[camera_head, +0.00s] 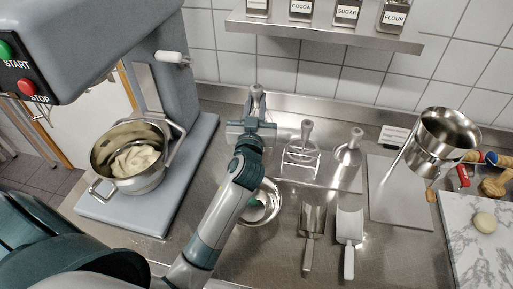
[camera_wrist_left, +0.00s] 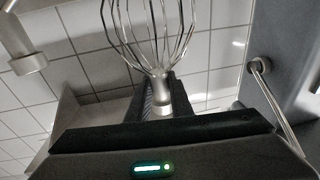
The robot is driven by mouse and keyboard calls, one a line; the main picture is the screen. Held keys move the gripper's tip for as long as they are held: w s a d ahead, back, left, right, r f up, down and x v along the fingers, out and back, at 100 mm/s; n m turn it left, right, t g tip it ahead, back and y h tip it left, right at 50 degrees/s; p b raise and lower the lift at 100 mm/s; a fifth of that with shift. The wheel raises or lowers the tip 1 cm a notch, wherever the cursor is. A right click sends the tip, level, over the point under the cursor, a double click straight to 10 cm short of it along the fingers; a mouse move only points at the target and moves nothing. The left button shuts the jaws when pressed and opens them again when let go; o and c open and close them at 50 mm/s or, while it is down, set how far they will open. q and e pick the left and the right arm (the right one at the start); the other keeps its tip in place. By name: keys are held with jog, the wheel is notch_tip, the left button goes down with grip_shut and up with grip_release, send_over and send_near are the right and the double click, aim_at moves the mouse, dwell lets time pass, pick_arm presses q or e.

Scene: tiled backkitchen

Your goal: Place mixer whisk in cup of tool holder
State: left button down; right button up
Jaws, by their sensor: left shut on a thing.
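My left gripper (camera_head: 251,126) is at the left end of the steel tool holder (camera_head: 325,178), near the back wall. It is shut on the mixer whisk, whose metal stem (camera_head: 257,94) shows above the jaws in the head view. In the left wrist view the whisk (camera_wrist_left: 160,35) has its hub between the jaws and its wire loops reach away from them. In the head view the loops are hidden behind my gripper, so I cannot tell whether they touch the holder. A flat beater (camera_head: 302,150) and another mixer tool (camera_head: 350,150) stand at the holder. The right gripper is not in view.
The mixer (camera_head: 180,95) with its bowl (camera_head: 163,178) of pale dough stands at left. A steel bowl (camera_head: 277,207) is partly behind my arm. Two scoops (camera_head: 312,225) (camera_head: 350,230) lie in front. A shelf (camera_head: 320,33) with jars overhangs the back. A steel pot (camera_head: 440,140) is at right.

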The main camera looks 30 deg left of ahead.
pick_arm(q)
notch_tip(320, 180, down, 6)
jog(key=shift+r, duration=0.25)
jog(key=shift+f, duration=0.25)
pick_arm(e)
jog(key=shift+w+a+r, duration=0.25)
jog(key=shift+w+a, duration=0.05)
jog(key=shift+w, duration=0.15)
pick_arm(q)
jog(key=shift+f, duration=0.1)
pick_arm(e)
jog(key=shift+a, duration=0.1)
pick_arm(q)
jog(key=shift+f, duration=1.85)
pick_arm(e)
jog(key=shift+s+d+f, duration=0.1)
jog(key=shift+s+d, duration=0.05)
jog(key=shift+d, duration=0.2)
